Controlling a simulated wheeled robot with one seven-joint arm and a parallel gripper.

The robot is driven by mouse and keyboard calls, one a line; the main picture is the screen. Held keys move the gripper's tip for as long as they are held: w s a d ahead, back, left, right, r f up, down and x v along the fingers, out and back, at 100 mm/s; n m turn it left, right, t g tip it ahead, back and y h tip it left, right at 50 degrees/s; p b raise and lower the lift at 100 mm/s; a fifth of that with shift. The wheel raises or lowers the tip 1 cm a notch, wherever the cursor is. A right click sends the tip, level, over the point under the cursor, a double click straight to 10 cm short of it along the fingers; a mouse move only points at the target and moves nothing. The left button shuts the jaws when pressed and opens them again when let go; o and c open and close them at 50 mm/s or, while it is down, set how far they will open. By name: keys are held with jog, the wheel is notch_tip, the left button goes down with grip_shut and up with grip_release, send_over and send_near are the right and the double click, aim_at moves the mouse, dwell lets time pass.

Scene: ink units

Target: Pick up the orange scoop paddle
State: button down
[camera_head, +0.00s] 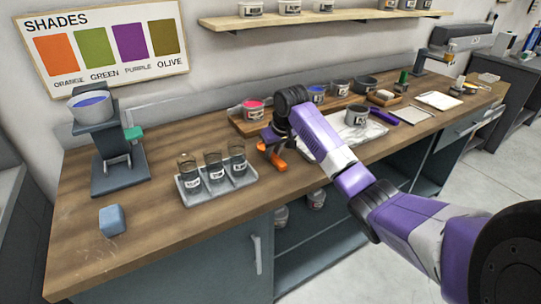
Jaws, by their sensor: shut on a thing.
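The orange scoop paddle (279,163) shows below my gripper (270,148), above or at the front edge of the wooden counter (160,230). My gripper points down and is shut on the paddle. The jaws and wrist hide part of the paddle. I cannot tell whether the paddle touches the counter.
A grey tray (219,186) with three labelled jars stands left of my gripper. A blue block (112,221) and a dark stand with a blue-filled pot (90,105) are further left. Pots of ink, including a pink one (253,109), stand behind.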

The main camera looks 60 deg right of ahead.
aim_at(273, 155)
jog(key=shift+r, duration=0.15)
notch_tip(273, 155, up, 20)
jog(key=shift+b, duration=0.45)
dwell(0.3)
jog(key=c, duration=2)
grip_release()
jog(key=shift+c, duration=0.2)
grip_shut()
jog(key=shift+f, duration=0.2)
